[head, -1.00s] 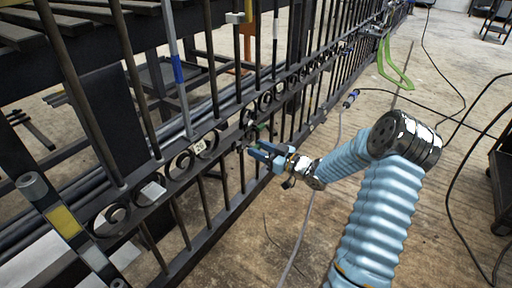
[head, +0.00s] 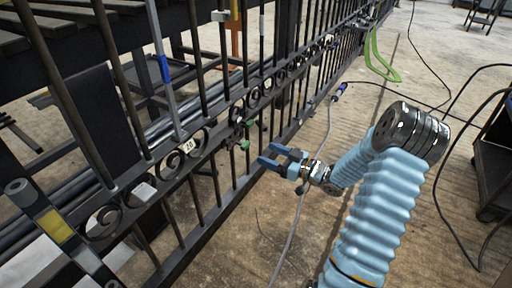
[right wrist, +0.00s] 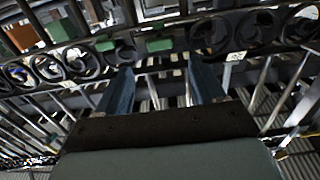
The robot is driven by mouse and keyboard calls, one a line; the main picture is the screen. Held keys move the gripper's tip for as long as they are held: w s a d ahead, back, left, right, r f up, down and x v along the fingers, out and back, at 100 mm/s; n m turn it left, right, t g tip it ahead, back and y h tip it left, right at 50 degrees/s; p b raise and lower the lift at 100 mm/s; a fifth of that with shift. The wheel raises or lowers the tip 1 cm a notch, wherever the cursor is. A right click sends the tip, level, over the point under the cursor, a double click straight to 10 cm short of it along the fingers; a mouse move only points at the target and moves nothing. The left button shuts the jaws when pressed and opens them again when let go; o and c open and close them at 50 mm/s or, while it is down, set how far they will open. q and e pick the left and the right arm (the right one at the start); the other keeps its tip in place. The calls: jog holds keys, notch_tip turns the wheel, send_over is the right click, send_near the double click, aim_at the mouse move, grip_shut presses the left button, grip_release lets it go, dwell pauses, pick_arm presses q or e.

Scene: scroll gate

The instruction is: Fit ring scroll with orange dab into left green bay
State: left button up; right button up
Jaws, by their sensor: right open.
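My right gripper (head: 268,155) is open and empty, a short way out from the gate. Its two blue fingers spread apart in the right wrist view (right wrist: 160,68), with nothing between them. Two green blocks (head: 245,145) mark a bay on the gate's scroll band; they also show in the right wrist view (right wrist: 160,44). A dark ring scroll (right wrist: 122,53) sits beside and between these green blocks, apart from the fingers. I cannot make out an orange dab on it. My left gripper is not in view.
The black gate (head: 198,205) runs diagonally, with several scrolls and a white "20" label (head: 187,145) on its band. A grey cable (head: 297,225) crosses the floor by my gripper. A dark cart (head: 493,170) stands at right. Floor right of the gate is mostly clear.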

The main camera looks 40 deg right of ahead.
jog(key=v, duration=0.5)
jog(key=shift+s+d, duration=0.1)
jog(key=shift+s, duration=0.15)
